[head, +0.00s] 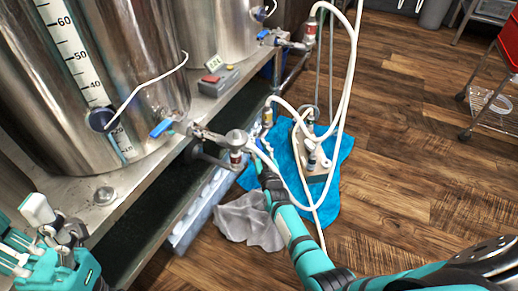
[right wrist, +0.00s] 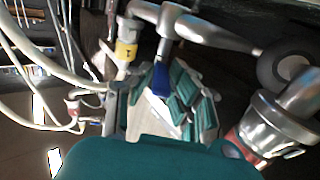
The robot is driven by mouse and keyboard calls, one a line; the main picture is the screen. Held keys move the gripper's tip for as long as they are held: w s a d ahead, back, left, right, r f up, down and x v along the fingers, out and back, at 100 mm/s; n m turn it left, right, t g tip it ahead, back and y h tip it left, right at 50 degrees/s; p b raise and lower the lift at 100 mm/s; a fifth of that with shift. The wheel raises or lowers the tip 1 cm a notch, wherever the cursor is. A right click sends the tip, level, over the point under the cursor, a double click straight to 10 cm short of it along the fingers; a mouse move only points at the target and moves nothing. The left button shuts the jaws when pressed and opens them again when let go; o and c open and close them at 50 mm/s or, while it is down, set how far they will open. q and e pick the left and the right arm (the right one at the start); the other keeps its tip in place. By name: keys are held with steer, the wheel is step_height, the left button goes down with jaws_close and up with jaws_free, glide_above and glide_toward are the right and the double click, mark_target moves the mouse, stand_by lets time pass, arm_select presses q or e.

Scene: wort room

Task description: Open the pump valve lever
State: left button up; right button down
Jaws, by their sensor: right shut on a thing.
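The blue pump valve lever (right wrist: 161,80) hangs below a metal pipe fitting in the right wrist view. My right gripper (right wrist: 172,98) has its teal and grey fingers around the lever and is shut on it. In the head view my right gripper (head: 262,160) is beside the piping at the bench front, and the lever is mostly hidden there. The pump (head: 314,160) stands on the floor with white hoses attached. My left gripper (head: 52,250) is at the lower left, away from the valve; its finger opening is unclear.
A large steel kettle (head: 90,75) with a blue-handled valve (head: 161,128) stands on the steel bench (head: 100,205). White hoses (head: 348,80) loop near my right arm. A blue cloth (head: 335,205) and a grey cloth (head: 248,222) lie on the wooden floor.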

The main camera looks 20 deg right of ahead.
steer(key=shift+a+h, duration=0.2)
steer(key=shift+h, duration=0.1)
steer(key=shift+m, duration=0.3)
steer(key=c, duration=1.3)
jaws_free()
steer(key=shift+o, duration=0.2)
steer(key=shift+d, duration=0.1)
